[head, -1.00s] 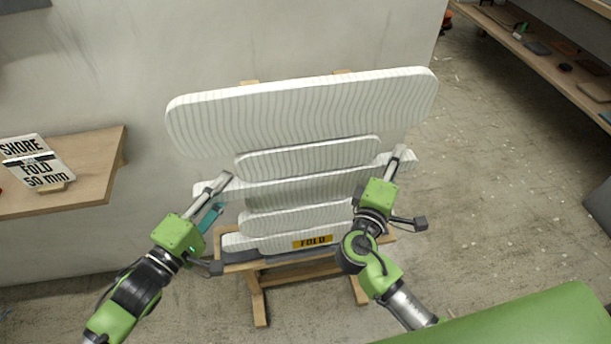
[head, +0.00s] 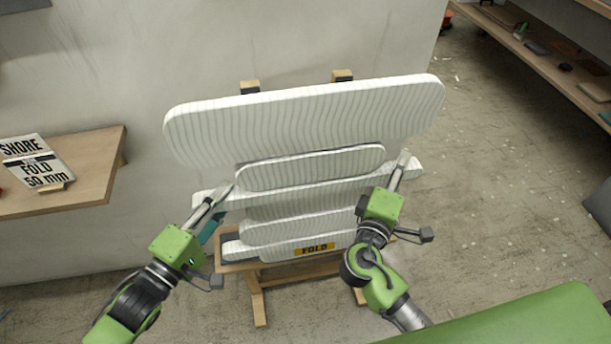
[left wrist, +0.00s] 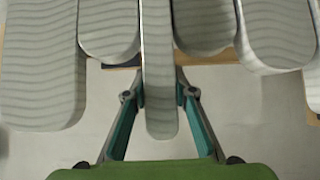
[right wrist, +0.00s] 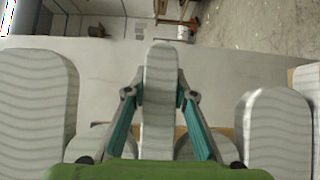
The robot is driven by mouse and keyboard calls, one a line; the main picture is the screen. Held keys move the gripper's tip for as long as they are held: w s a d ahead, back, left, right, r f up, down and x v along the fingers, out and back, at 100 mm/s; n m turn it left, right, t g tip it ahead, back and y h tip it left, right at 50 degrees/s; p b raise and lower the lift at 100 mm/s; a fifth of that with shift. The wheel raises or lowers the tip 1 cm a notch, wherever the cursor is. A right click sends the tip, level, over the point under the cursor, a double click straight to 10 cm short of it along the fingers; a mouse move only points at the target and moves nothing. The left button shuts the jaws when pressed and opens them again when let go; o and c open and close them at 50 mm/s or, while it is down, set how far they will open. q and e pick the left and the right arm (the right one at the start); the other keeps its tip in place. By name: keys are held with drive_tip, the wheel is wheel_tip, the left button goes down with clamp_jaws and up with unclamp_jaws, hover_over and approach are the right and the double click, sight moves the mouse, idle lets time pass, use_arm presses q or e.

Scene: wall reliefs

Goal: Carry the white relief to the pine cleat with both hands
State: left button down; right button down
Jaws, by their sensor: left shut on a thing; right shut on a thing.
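The white relief (head: 305,117), made of several rounded, wavy-grained slabs with a yellow FOLD label (head: 315,249), is in front of the wooden stand (head: 260,300). My left gripper (head: 224,191) is shut on the left end of its long middle slab, which lies between the fingers in the left wrist view (left wrist: 158,95). My right gripper (head: 402,164) is shut on that slab's right end, also seen in the right wrist view (right wrist: 160,95). The relief looks slightly tilted, right side higher. I cannot make out the pine cleat for certain.
Two dark-padded wooden post tops (head: 342,76) show above the relief. A wooden shelf (head: 95,165) at left holds SHORE and FOLD 50 mm signs (head: 38,163). A shelf unit (head: 550,60) stands at the far right. The concrete floor (head: 480,200) between is largely clear.

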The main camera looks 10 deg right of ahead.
use_arm(q)
drive_tip(key=shift+r, duration=0.45)
use_arm(e)
drive_tip(key=shift+r, duration=0.3)
